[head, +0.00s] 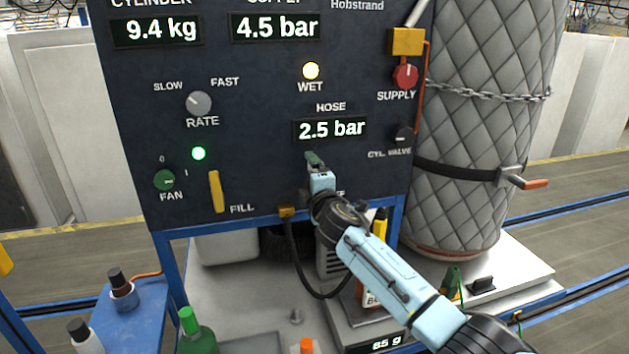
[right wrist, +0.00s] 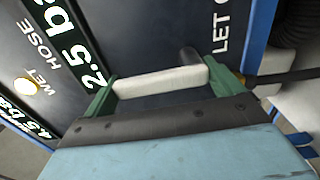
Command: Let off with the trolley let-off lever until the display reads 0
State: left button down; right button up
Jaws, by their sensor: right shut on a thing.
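The trolley's dark panel (head: 250,185) faces me. Its HOSE display (head: 332,129) reads 2.5 bar. My right gripper (head: 316,162) reaches up to the panel just below this display. In the right wrist view its green fingers are shut on a pale bar, the let-off lever (right wrist: 160,82), beside lettering that starts "LET O". A dark round end (right wrist: 191,58) shows behind the bar. In the head view the gripper hides the lever and most of its label. My left gripper is not in view.
Other displays read 9.4 kg (head: 157,30) and 4.5 bar (head: 275,27). The WET lamp (head: 311,71) glows. A yellow FILL lever (head: 216,192) and green FAN knob (head: 164,180) are left of my gripper. A quilted, chained cylinder (head: 480,130) stands at right. Bottles stand below.

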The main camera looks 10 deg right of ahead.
jog(key=o, duration=1.1)
jog(key=shift+c, duration=0.2)
jog(key=shift+s, duration=0.1)
jog(key=s+d, duration=0.2)
jog(key=s, duration=1.1)
jog(key=shift+p, duration=0.3)
jog(key=shift+d+f, duration=0.1)
jog(key=shift+f, duration=0.05)
